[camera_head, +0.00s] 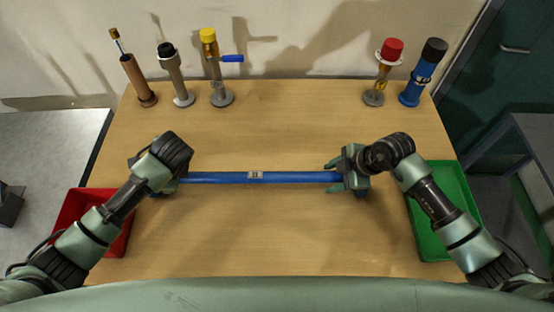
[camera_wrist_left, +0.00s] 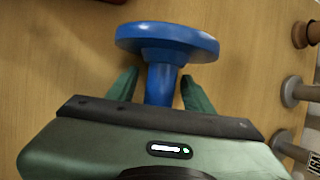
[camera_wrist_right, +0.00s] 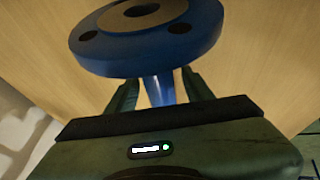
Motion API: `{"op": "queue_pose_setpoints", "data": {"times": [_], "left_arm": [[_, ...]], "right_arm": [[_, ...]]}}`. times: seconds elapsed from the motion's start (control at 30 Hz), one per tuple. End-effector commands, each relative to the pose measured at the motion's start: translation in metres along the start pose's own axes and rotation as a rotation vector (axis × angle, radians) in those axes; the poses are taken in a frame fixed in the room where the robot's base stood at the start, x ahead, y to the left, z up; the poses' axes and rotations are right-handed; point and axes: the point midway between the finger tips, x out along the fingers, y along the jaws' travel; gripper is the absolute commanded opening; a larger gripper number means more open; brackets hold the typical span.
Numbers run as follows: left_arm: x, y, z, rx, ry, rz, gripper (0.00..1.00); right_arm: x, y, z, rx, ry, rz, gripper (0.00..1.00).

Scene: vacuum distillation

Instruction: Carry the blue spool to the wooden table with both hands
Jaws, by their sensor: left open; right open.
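The blue spool (camera_head: 225,178) is a long blue pipe with a small label, lying left to right over the middle of the wooden table (camera_head: 255,245). My left gripper (camera_head: 160,180) is at its left end. In the left wrist view the open fingers (camera_wrist_left: 159,82) straddle the pipe just behind the round blue flange (camera_wrist_left: 167,38), with gaps on both sides. My right gripper (camera_head: 346,178) is at the right end. In the right wrist view its open fingers (camera_wrist_right: 158,88) lie either side of the pipe behind the bolt-holed flange (camera_wrist_right: 150,55). I cannot tell whether the spool touches the table.
Several upright fittings stand along the table's back edge, including a yellow-topped one (camera_head: 213,70), a red-topped one (camera_head: 384,72) and a blue one (camera_head: 420,77). A red tray (camera_head: 112,243) is at front left, a green tray (camera_head: 427,235) at front right. The table's front middle is clear.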

Motion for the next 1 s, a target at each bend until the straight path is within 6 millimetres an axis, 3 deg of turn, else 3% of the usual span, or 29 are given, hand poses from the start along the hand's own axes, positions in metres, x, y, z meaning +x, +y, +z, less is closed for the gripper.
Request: {"op": "queue_pose_setpoints", "data": {"times": [0.17, 0.53, 0.7, 1.0], "left_arm": [[-0.018, -0.001, -0.001, 0.0, 0.003, -0.005, 0.51], [-0.102, -0.002, 0.001, 0.002, 0.0, -0.01, 0.51], [-0.115, -0.003, 0.0, 0.004, 0.002, -0.013, 0.51], [-0.12, 0.001, 0.001, 0.0, -0.001, -0.001, 0.51]], "right_arm": [[0.0, 0.0, 0.0, 0.0, 0.0, 0.0, 0.51], [0.0, 0.0, 0.0, 0.0, 0.001, 0.0, 0.51], [0.0, 0.0, 0.0, 0.0, 0.001, 0.0, 0.51], [-0.008, 0.0, 0.001, 0.0, -0.001, 0.0, 0.51]]}}
